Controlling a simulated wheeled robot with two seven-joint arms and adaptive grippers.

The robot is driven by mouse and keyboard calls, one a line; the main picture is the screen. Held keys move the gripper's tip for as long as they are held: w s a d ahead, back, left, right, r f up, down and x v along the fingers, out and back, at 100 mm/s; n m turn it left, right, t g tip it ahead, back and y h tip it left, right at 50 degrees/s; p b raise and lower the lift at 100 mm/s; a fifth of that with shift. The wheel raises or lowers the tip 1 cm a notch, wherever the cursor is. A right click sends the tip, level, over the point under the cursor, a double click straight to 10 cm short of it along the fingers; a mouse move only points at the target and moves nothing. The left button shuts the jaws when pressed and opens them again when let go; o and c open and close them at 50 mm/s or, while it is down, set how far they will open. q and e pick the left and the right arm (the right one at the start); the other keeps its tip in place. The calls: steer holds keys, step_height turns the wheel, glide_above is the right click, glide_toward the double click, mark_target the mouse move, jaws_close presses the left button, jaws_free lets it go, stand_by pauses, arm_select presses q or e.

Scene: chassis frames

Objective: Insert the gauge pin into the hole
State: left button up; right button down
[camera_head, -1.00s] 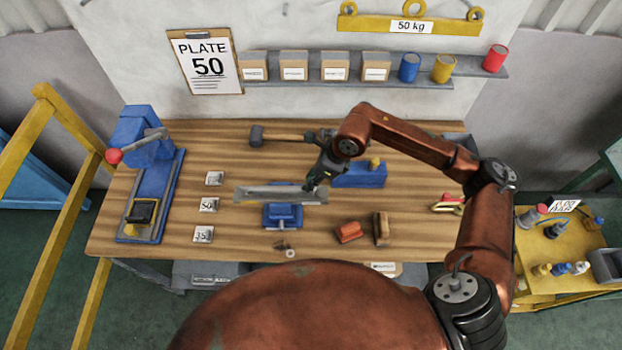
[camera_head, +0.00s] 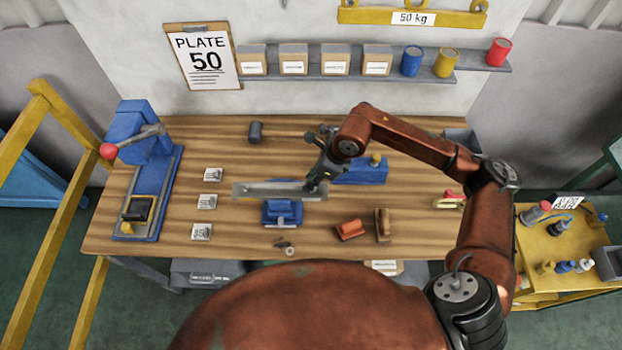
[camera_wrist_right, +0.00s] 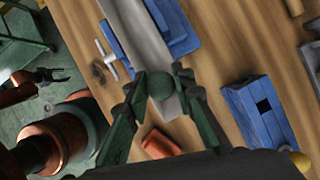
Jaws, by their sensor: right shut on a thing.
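My right gripper (camera_head: 313,187) is over the right end of a long grey metal rail (camera_head: 262,191), which lies across a blue vise (camera_head: 283,213). In the wrist view my right gripper (camera_wrist_right: 163,88) has its fingertips closed on a dark grey-green round knob, which I take to be the head of the gauge pin (camera_wrist_right: 161,85). The rail (camera_wrist_right: 140,35) runs behind the knob. The pin's shaft and the hole are hidden, so I cannot tell whether the pin is in the rail or above it. A dark gripper-like shape, probably my left gripper (camera_wrist_right: 52,77), shows small at the left.
A blue block (camera_head: 360,172) with a yellow knob stands right of the rail; its dark square opening shows in the wrist view. A red-orange block (camera_head: 350,230) and a brown brush-like block (camera_head: 382,225) lie in front. A hammer (camera_head: 275,132) lies behind. Numbered plates lie left.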

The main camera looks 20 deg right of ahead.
steer(key=shift+f+b, duration=0.3)
steer(key=shift+f, duration=0.05)
steer(key=c, duration=1.6)
jaws_free()
steer(key=v, duration=1.2)
steer(key=shift+a, duration=0.1)
